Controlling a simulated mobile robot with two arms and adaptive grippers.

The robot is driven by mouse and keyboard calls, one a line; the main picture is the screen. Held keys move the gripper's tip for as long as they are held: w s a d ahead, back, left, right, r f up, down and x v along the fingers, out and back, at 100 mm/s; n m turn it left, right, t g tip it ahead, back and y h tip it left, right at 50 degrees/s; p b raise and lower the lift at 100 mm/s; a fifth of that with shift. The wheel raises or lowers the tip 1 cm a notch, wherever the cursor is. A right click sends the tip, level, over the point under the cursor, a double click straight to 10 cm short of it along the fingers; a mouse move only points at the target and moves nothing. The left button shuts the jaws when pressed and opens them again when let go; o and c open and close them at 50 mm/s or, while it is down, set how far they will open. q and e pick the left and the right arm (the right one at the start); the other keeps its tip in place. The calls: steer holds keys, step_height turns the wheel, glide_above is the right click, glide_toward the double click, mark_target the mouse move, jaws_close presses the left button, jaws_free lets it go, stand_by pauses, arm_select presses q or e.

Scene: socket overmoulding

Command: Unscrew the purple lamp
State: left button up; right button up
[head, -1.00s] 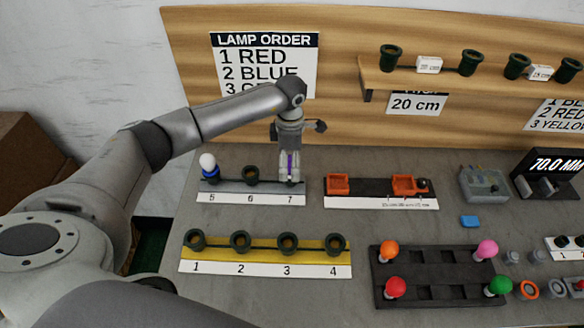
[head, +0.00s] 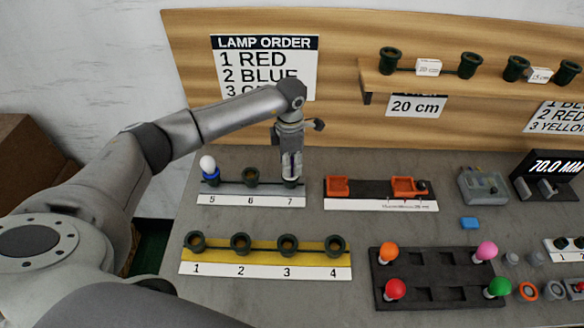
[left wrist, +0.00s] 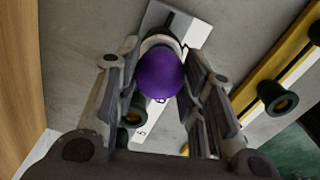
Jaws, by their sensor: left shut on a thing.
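The purple lamp (left wrist: 160,75) shows as a round purple bulb between the two fingers in the left wrist view. My left gripper (head: 290,178) points down over position 7 of the grey socket strip (head: 232,188), shut on the lamp. In the head view the fingers hide the lamp and most of socket 7. I cannot tell how far the lamp sits in its socket. My right gripper is not in view.
A white lamp with a blue collar (head: 208,165) stands in socket 5; socket 6 (head: 250,175) is empty. The yellow strip (head: 262,250) holds empty sockets 1 to 4. A black tray (head: 437,285) carries several coloured lamps. A wooden board stands behind.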

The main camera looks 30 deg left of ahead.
arm_select(q)
steer(key=shift+n, duration=1.2)
